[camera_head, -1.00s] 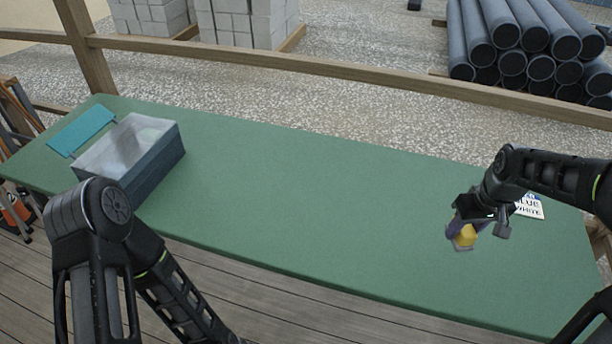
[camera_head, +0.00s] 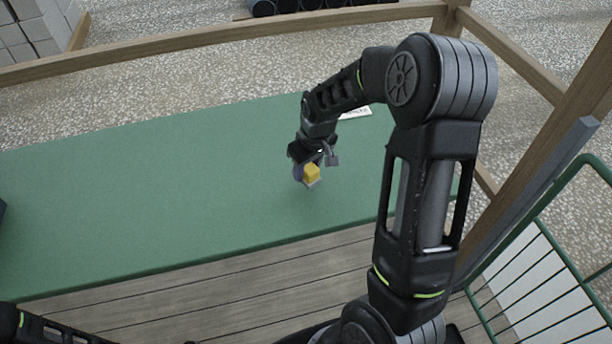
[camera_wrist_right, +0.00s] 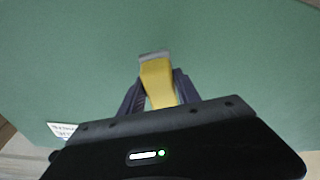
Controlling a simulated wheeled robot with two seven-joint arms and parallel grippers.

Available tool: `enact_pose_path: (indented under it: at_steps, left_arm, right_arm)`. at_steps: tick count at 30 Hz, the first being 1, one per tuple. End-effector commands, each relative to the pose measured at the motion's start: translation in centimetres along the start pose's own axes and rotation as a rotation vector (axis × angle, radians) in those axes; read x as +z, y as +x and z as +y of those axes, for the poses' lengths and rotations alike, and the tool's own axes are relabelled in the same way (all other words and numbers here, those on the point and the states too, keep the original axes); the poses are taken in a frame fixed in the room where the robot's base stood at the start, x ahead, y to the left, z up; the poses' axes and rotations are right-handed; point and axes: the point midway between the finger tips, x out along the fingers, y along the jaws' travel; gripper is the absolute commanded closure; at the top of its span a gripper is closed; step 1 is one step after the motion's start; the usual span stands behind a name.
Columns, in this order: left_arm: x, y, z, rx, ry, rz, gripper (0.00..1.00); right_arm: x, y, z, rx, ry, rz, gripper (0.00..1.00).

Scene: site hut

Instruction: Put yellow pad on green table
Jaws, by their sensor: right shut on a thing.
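The yellow pad (camera_head: 312,172) is a small yellow block with a pale grey face at its end. My right gripper (camera_head: 306,174) is shut on it, over the green table (camera_head: 150,185). In the right wrist view the yellow pad (camera_wrist_right: 157,82) sits between the two dark fingers of the right gripper (camera_wrist_right: 160,92), its grey end pointing away from me. I cannot tell whether the pad touches the table.
A white label card (camera_head: 355,113) lies on the table behind my right gripper, partly hidden. A green wire rack (camera_head: 550,260) and a wooden railing (camera_head: 230,32) border the table. Most of the table left of the gripper is bare.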

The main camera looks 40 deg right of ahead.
Motion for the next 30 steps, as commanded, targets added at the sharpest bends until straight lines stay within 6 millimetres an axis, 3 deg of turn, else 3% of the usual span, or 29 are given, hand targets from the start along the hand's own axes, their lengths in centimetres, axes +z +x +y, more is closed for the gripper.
enact_pose_path:
  at_steps: [5, 14, 26, 27, 30]
  left_arm:
    - [0.0, 0.0, 0.0, 0.0, 0.0, 0.0, 1.0]
    - [0.1, -0.5, 0.2, -0.002, -0.001, -0.002, 1.0]
    - [0.0, 0.0, 0.0, -0.001, 0.0, -0.001, 1.0]
    - [0.0, -0.2, 0.1, -0.001, 0.0, -0.001, 1.0]
    - [0.0, -0.2, 0.1, -0.001, 0.0, -0.001, 1.0]
  right_arm:
    - [0.1, 0.2, 0.0, 0.0, 0.0, -0.001, 1.0]
    - [0.8, 3.5, 0.0, 0.0, 0.001, -0.002, 1.0]
    - [0.9, 4.2, 0.0, 0.0, 0.0, 0.0, 1.0]
    - [0.8, 4.0, 0.0, 0.0, 0.0, 0.0, 0.58]
    - [0.8, 3.9, 0.0, 0.0, 0.0, 0.0, 0.5]
